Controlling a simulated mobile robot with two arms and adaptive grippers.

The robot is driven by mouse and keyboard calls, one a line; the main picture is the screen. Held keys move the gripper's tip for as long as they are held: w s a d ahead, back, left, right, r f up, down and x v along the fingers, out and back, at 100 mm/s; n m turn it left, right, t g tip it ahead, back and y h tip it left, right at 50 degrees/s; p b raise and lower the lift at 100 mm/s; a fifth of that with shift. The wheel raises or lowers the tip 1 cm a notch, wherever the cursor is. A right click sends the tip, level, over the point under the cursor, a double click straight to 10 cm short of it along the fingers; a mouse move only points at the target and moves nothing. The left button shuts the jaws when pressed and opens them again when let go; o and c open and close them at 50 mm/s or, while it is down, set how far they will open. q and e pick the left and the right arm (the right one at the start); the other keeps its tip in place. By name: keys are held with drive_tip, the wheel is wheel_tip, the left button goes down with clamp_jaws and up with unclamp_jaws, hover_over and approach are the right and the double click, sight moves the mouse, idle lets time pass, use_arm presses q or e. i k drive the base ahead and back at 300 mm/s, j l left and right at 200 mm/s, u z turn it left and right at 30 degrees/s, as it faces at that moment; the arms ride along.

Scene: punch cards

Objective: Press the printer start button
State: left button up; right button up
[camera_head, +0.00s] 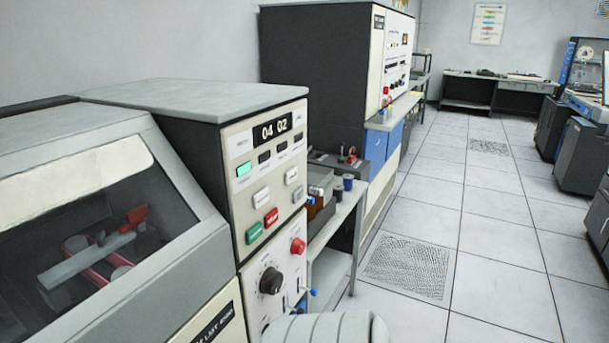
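The printer (190,98) is a large grey and cream machine at the left, with a sloped window in its lower left part. Its control panel (235,205) faces right and carries a display (273,128) reading "04 02". A green button (254,233) sits low on the panel, beside a red button (271,217). Their labels are too small to read, so I cannot tell which one is the start button. Several white buttons (261,197) and a lit green indicator (243,169) are above. Neither of my grippers is in view.
Below the panel are a black knob (271,281) and a red knob (298,246). A low table (334,222) with small items stands right of the printer, before a tall cabinet (318,75). The tiled floor (490,215) is clear in the aisle. Dark consoles (576,155) line the right.

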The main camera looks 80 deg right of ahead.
sight(254, 231)
drive_tip(key=z, duration=0.4)
drive_tip(key=k+z, duration=0.15)
drive_tip(key=z, duration=0.25)
drive_tip(key=l+z, duration=0.1)
drive_tip(key=z, duration=0.3)
drive_tip(key=j+z, duration=0.3)
drive_tip(key=z, duration=0.15)
drive_tip(key=j+z, duration=0.3)
drive_tip(key=z, duration=0.2)
drive_tip(key=k+j+z, duration=0.15)
drive_tip(key=z, duration=0.3)
drive_tip(key=j, duration=0.1)
